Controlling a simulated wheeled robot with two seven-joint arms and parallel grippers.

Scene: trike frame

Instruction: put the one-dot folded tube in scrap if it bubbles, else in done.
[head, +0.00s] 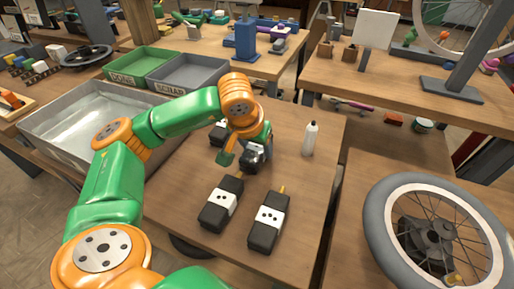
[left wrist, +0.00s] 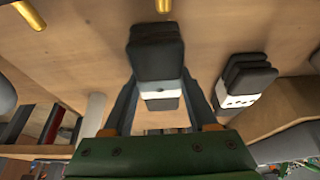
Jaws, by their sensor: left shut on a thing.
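My left gripper (head: 250,157) is shut on a black folded tube (head: 258,160) above the table. In the left wrist view the held tube (left wrist: 155,55) sits between the fingers, with a white band (left wrist: 160,88); its dots cannot be read. Two other black folded tubes lie in front, a left one (head: 213,213) and a right one (head: 262,236), both with more than one dot. Another dark tube (head: 216,134) is partly hidden behind my arm. The green DONE bin (head: 127,78) and grey SCRAP bin (head: 172,87) stand at the back. My right gripper is not in view.
A metal tray of clear water (head: 42,122) stands at the left, beside the table (head: 300,190). A white bottle (head: 311,138) stands right of my gripper. A spoked wheel (head: 378,225) is at the right.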

